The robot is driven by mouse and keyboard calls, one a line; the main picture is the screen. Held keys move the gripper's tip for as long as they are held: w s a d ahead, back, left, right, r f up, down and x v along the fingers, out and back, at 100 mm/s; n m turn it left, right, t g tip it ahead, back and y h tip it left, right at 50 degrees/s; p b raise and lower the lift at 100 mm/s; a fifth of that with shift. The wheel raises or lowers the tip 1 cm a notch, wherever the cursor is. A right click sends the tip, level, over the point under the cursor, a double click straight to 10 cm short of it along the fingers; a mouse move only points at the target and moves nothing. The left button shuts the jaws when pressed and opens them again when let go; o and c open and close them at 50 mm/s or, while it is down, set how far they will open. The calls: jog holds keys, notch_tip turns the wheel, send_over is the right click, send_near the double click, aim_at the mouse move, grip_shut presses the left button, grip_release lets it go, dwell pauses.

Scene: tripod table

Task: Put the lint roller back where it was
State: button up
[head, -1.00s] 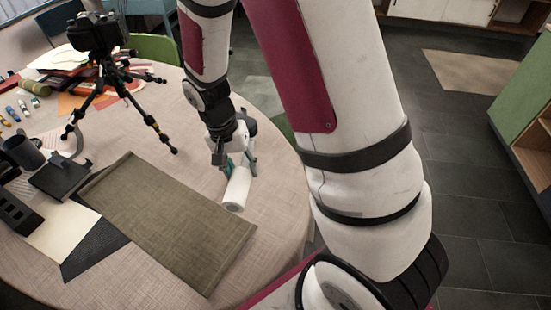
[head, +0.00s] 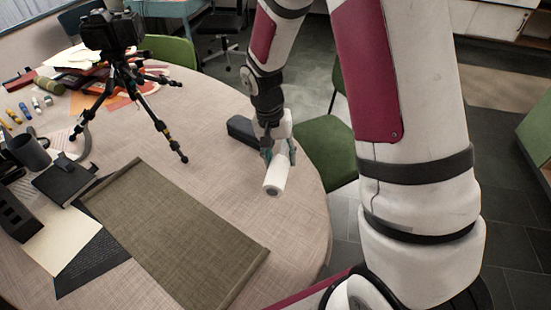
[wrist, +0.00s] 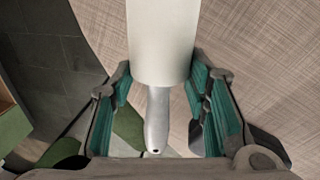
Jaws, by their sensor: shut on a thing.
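The lint roller has a white cylinder (head: 275,178) and a grey handle, and it is near the table's right edge in the head view. My gripper (head: 280,152) is shut on it, with the white end pointing toward the camera. In the wrist view the white roller (wrist: 163,40) fills the top middle, and its grey handle (wrist: 157,118) runs down between the teal finger pads of my gripper (wrist: 162,88). I cannot tell whether the roller touches the tabletop.
A dark case (head: 242,130) lies just left of my gripper. An olive mat (head: 175,235) lies in front, with bare table (head: 225,180) between. A camera tripod (head: 125,80) stands at the back left. Green chairs (head: 325,150) stand beyond the table edge.

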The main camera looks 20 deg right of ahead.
aim_at(275, 159)
jog(key=w, duration=0.3)
jog(key=shift+w+f, duration=0.1)
jog(key=shift+f, duration=1.8)
jog(key=shift+a+f+b, duration=0.1)
jog(key=shift+b, duration=0.2)
jog(key=o, duration=1.1)
jog(key=shift+f, duration=0.1)
jog(key=shift+o, duration=0.2)
